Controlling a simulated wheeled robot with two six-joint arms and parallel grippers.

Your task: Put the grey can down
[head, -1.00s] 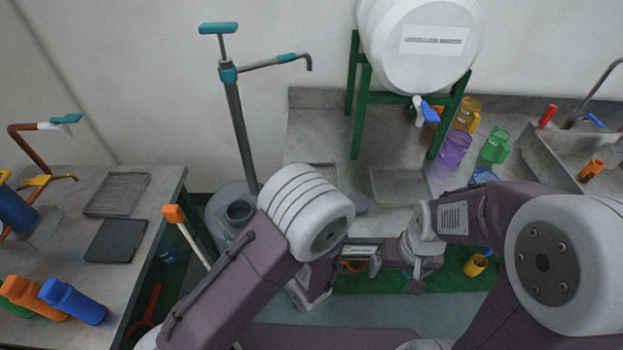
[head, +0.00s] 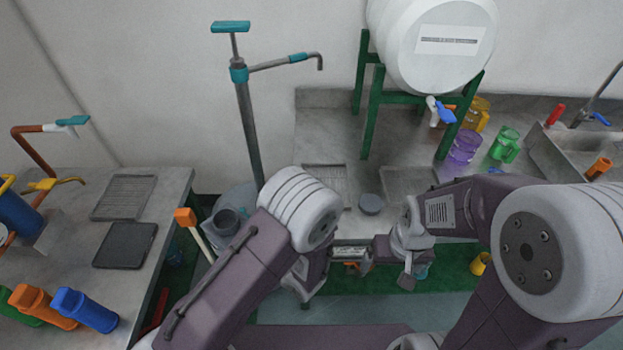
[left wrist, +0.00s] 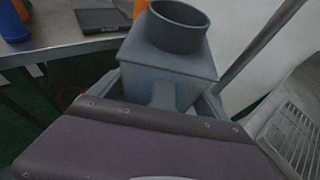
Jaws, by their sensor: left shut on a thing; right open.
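The grey can (left wrist: 172,60) has a square body and a wide round neck. In the left wrist view my left gripper (left wrist: 166,95) is shut on its lower body, with a finger on each side. The neck faces up, slightly tilted in that view. In the head view only the can's dark round mouth (head: 228,221) shows well, in front of the pump; my left arm hides the rest and the gripper. I cannot tell whether the can's bottom touches anything. My right gripper (head: 386,270) is open and empty, low in front of the counter.
A teal-handled pump (head: 250,130) stands behind the can. The left table (head: 165,215) holds a black tray (head: 125,245) and coloured bottles. A yellow mug (head: 480,263) is low down.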

